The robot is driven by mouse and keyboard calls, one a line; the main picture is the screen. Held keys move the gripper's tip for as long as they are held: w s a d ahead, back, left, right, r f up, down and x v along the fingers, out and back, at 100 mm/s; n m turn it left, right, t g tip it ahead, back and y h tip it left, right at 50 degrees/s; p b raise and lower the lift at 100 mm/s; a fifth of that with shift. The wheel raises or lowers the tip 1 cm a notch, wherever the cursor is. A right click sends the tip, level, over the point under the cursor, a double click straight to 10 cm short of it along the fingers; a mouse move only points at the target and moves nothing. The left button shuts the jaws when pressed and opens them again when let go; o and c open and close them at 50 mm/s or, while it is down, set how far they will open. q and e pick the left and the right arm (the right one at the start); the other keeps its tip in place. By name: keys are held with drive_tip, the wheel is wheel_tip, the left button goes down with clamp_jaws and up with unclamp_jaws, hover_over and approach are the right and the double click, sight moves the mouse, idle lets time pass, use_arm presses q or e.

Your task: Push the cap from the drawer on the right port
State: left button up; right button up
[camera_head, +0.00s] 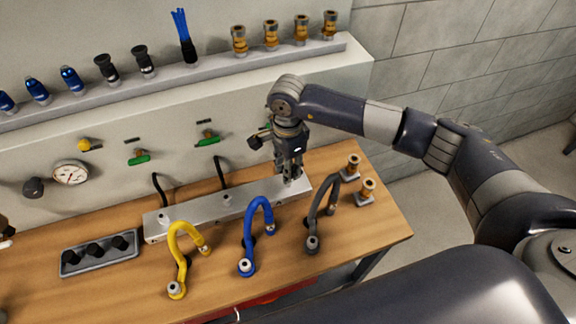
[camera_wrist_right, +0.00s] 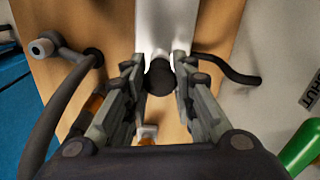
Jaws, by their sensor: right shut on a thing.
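The metal manifold block (camera_head: 195,220) lies on the wooden bench, with pale ports on its top. My right gripper (camera_head: 290,178) points down over the block's right end, where the right port is hidden by the fingers. In the right wrist view, my right gripper (camera_wrist_right: 160,68) is shut on a dark round cap (camera_wrist_right: 160,80). The cap sits between the fingertips over the end of the pale block (camera_wrist_right: 165,28). I cannot tell whether it is seated in the port. A red drawer (camera_head: 265,299) shows partly below the bench's front edge. My left gripper is out of view.
Yellow (camera_head: 178,240), blue (camera_head: 252,215) and grey (camera_head: 320,210) hoses stand in front of the block. A grey tray (camera_head: 70,268) with dark round pieces lies at left. Brass fittings (camera_head: 363,192) stand at right. Green-handled valves (camera_head: 139,158) are on the wall behind.

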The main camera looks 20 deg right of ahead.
idle(0.4)
drive_tip(key=shift+b, duration=0.4)
drive_tip(key=shift+b, duration=0.7)
idle(1.3)
drive_tip(key=shift+f+b, duration=0.55)
drive_tip(key=shift+b, duration=0.05)
drive_tip(key=o, duration=1)
drive_tip(key=shift+c, duration=0.2)
drive_tip(key=shift+r, duration=0.15)
wheel_tip(320, 180, up, 12)
drive_tip(key=shift+f, duration=0.2)
